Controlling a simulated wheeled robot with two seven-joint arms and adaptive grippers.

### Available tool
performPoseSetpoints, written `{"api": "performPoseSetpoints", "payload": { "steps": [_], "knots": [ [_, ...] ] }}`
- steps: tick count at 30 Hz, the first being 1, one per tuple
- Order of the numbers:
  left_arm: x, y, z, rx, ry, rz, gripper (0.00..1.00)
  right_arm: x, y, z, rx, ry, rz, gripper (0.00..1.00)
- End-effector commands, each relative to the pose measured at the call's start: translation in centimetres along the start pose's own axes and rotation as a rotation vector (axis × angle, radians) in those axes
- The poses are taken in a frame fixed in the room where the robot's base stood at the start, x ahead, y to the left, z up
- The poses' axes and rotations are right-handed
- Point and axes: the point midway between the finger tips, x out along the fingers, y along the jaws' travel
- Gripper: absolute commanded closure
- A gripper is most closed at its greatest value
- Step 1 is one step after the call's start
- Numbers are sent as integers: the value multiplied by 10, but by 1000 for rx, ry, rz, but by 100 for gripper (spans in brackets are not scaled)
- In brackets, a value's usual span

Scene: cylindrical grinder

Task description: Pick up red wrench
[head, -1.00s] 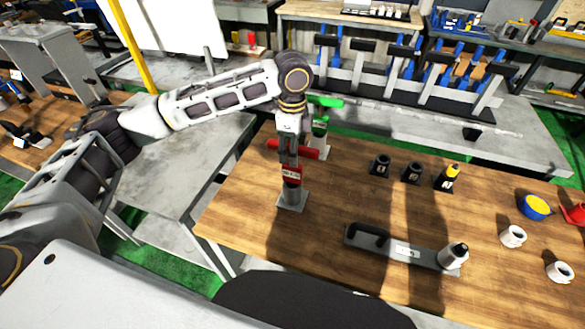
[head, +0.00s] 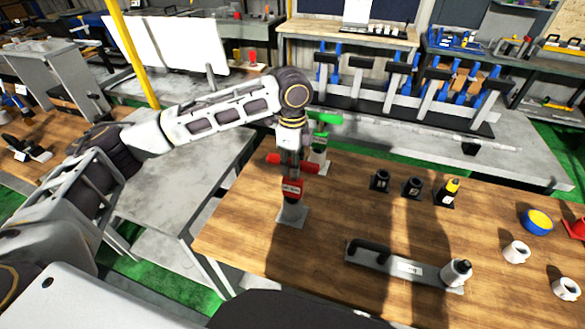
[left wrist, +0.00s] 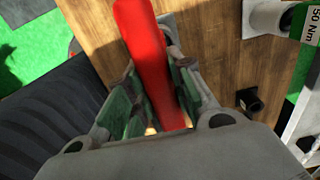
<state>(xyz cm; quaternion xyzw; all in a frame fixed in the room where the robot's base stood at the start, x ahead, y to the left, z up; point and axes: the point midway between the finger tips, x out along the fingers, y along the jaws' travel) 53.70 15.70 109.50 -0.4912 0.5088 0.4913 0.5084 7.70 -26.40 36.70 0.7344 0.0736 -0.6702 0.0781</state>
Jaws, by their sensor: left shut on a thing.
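The red wrench has a red crossbar handle and a red labelled body (head: 292,188). It stands upright at a grey holder (head: 292,214) near the left edge of the wooden table. My left gripper (head: 291,165) comes down from above and is shut on the wrench at its handle. In the left wrist view the red wrench (left wrist: 150,60) runs between the two fingers (left wrist: 155,100). I cannot tell whether its lower end is still seated in the holder. My right gripper is not in view.
A green wrench (head: 322,118) stands just behind. Black sockets (head: 412,186), a yellow-topped piece (head: 451,188), a grey plate with a black handle (head: 400,265) and a blue-yellow round piece (head: 537,220) are to the right. The wooden table (head: 330,215) is bare around the holder.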

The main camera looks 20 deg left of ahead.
Motion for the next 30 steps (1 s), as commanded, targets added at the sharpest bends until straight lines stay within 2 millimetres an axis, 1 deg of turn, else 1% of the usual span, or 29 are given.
{"api": "performPoseSetpoints", "payload": {
  "steps": [8,14,24,30],
  "knots": [
    [-28,-1,-1,1,1,-4,100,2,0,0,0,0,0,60],
    [-62,-1,0,0,2,-5,100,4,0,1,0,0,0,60],
    [-131,0,0,0,1,-4,100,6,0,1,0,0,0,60],
    [-152,-1,0,-1,0,-4,100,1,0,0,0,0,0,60]
  ]
}}
